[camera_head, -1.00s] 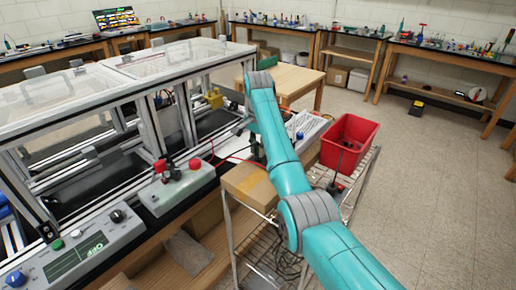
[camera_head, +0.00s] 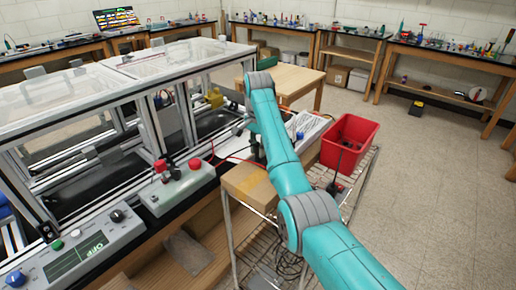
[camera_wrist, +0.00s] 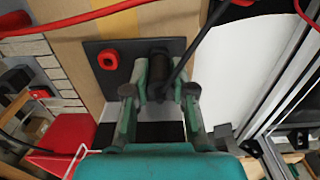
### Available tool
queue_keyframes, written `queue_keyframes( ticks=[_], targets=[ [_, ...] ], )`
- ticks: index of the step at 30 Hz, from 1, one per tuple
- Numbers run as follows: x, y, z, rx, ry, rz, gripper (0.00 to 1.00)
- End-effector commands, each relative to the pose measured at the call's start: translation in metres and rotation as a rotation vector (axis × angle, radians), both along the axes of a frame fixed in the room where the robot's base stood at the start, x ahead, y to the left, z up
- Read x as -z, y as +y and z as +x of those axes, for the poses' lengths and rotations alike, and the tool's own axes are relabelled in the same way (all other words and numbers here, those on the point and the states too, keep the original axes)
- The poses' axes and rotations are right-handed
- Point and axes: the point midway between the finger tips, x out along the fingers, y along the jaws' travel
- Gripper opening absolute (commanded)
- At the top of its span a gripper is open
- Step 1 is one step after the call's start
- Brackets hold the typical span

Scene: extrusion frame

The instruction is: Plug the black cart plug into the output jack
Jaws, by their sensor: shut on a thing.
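In the wrist view my gripper (camera_wrist: 158,92) is shut on the black plug (camera_wrist: 158,68), with one green finger on each side of it. A black cable runs from the plug to the upper right. The plug overlaps a dark jack plate (camera_wrist: 93,82). A red ring-shaped jack (camera_wrist: 108,59) sits on this plate, left of and apart from the plug. The plug and fingers hide the plate behind them, so I cannot tell whether the plug's tip is inside a jack. In the head view my arm mostly hides the gripper and plug.
A red bin (camera_head: 348,143) stands on the wire cart right of my arm. A wooden block (camera_head: 249,186) is on the cart's near end. A grey control box (camera_head: 180,193) and the framed machine are at left. Red cables (camera_wrist: 75,20) cross the wrist view's top. Open floor lies at right.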

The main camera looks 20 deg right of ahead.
Motion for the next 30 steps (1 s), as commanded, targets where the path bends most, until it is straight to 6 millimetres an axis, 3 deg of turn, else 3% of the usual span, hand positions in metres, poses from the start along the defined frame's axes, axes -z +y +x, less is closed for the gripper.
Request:
queue_keyframes(
  ticks=[15,16,19,30],
  targets=[
    [0.0089,-0.0001,-0.0001,0.000,0.000,0.000,0.00],
    [0.0085,0.0000,0.0000,0.000,0.000,0.000,0.32],
    [0.0085,0.0000,0.0000,0.000,0.000,0.000,0.54],
    [0.0052,0.0000,0.0002,0.000,-0.001,0.001,0.54]
  ],
)
